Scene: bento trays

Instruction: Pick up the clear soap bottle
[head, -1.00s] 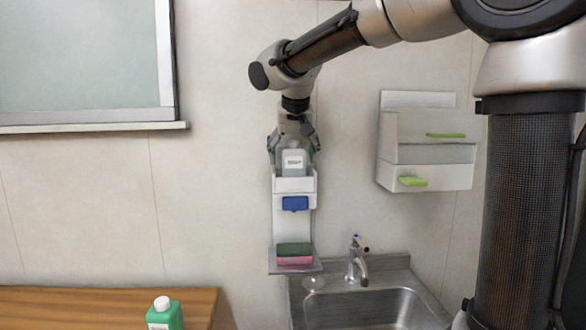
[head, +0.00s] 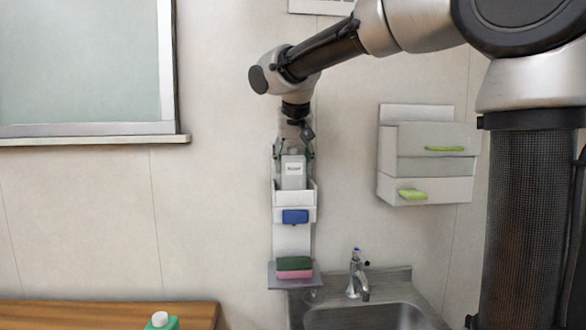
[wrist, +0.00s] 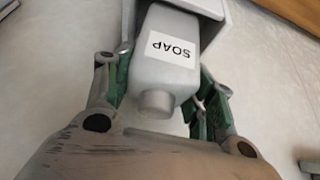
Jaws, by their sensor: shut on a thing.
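The clear soap bottle (head: 293,175) looks pale grey, with a white label reading SOAP. It stands upright at the top of a narrow white wall holder (head: 294,198). In the wrist view the bottle (wrist: 172,75) shows its cap towards the camera, with the white holder (wrist: 212,30) beyond its base. My gripper (head: 294,150) comes from above and is shut on the bottle, one finger on each side. Whether the bottle's base still touches the holder is hidden.
A sink tap (head: 357,275) is below right. A white wall rack (head: 428,165) hangs at right. A green bottle (head: 161,321) is at lower left.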

